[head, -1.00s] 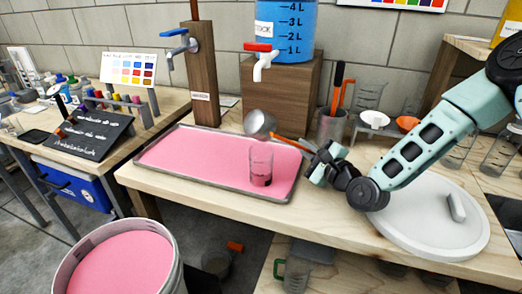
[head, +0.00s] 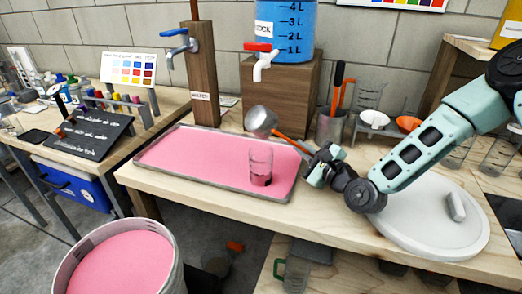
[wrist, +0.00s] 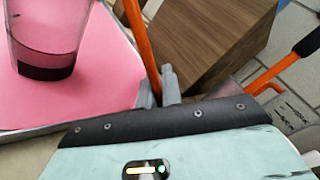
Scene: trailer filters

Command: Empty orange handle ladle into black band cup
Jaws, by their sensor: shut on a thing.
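My gripper (head: 312,161) is shut on the orange handle of the ladle (head: 290,141); the handle also shows in the wrist view (wrist: 142,50). The ladle's metal bowl (head: 261,121) is held above the back right part of the pink tray, behind the cup, and is tilted. Its inside looks grey, and I cannot tell whether it holds liquid. The clear cup with a black band at its base (head: 261,167) stands upright on the pink tray, in front of the bowl. It also shows in the wrist view (wrist: 48,35), with some pinkish tint inside.
The grey-rimmed tray (head: 225,194) has a pink surface. A blue tank with a red-handled tap (head: 264,60) stands on a wooden block behind. A tool holder (head: 331,127) is behind my gripper. A white round lid (head: 430,225) lies at right. A pink-filled bucket (head: 118,262) is in front.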

